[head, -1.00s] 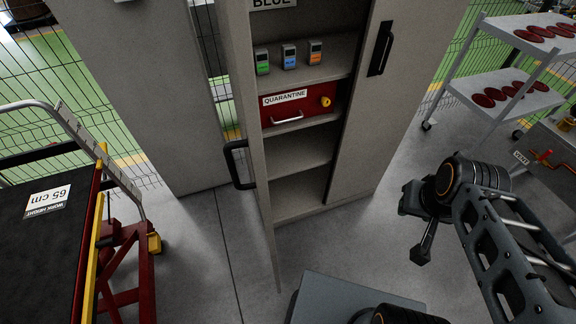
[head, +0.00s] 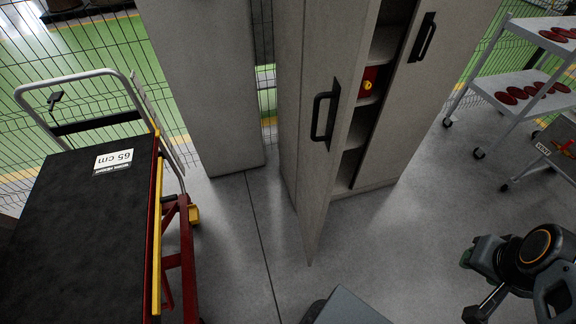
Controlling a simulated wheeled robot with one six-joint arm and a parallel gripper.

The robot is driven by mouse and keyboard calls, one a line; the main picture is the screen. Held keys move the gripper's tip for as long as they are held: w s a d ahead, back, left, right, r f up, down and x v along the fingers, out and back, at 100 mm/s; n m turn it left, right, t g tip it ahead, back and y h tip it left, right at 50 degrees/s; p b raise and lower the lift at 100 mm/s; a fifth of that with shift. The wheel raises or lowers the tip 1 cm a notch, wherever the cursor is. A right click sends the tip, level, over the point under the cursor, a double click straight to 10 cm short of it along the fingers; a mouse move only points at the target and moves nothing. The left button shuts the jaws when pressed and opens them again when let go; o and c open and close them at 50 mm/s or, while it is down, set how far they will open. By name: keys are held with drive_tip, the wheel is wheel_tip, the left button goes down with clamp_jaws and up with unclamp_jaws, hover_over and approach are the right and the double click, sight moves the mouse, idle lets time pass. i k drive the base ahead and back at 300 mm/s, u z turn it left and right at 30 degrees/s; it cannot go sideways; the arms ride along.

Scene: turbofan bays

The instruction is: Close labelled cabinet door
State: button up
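The grey cabinet (head: 375,185) stands at the centre of the head view. Its left door (head: 322,165) is ajar and swung out towards me, its outer face and black bar handle (head: 325,112) showing. Its right door (head: 440,75) looks shut and has its own black handle (head: 422,38). The cabinet's label is out of view. My gripper (head: 483,300) is at the lower right, well apart from the door.
A dark-topped work platform (head: 75,235) with a rail stands at the left. Another grey cabinet (head: 205,80) is behind. A white shelf trolley (head: 500,85) with red discs and a grey cart (head: 550,150) stand at the right. The floor (head: 420,230) before the cabinet is clear.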

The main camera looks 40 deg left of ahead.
sight(340, 34)
drive_tip(key=k, duration=0.35)
drive_tip(key=u, duration=1.55)
drive_tip(key=i, duration=0.7)
drive_tip(key=u, duration=1.5)
